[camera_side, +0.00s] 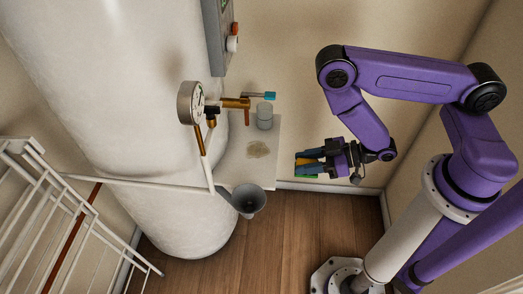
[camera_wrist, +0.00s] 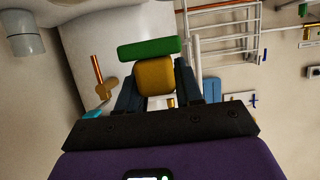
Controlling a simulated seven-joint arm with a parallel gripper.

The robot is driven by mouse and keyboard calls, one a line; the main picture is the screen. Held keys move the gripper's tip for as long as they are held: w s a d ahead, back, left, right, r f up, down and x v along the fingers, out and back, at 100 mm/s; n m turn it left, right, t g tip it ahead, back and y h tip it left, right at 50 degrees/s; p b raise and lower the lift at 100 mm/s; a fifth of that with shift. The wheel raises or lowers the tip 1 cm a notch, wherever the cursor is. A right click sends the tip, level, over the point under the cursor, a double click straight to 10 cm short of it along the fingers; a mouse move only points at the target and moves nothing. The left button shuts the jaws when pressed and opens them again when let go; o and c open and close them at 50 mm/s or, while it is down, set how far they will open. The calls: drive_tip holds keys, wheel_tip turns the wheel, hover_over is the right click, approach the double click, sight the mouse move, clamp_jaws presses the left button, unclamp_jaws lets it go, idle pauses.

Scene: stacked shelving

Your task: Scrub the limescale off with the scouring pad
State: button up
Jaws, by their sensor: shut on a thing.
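The scouring pad is yellow with a green face. In the side view my gripper (camera_side: 308,163) is shut on the scouring pad (camera_side: 303,177), right of the white shelf (camera_side: 232,172) and apart from it. In the wrist view the pad's yellow body (camera_wrist: 155,78) sits between the dark fingers of my gripper (camera_wrist: 158,84), and its green layer (camera_wrist: 148,49) shows beyond the fingertips. The limescale is a pale tan patch (camera_side: 258,149) on the shelf top in the side view. I cannot make it out in the wrist view.
A grey cup (camera_side: 264,116) stands on the shelf behind the patch. A brass valve (camera_side: 235,103) with a teal handle (camera_side: 269,96) and a gauge (camera_side: 190,103) project from the white tank (camera_side: 125,90). A grey funnel (camera_side: 248,199) is at the shelf's front. A white rack (camera_side: 60,215) stands left.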

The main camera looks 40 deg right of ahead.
drive_tip(key=w+a+f, duration=0.2)
drive_tip(key=w+f, duration=0.3)
drive_tip(key=w, duration=0.5)
hover_over(261, 149)
drive_tip(key=f, duration=0.3)
drive_tip(key=shift+w, duration=0.2)
drive_tip(key=shift+w+f, duration=0.1)
drive_tip(key=shift+f, duration=1.4)
drive_tip(key=shift+f, duration=0.1)
drive_tip(key=shift+f, duration=0.55)
drive_tip(key=shift+f, duration=0.3)
drive_tip(key=shift+s, duration=0.2)
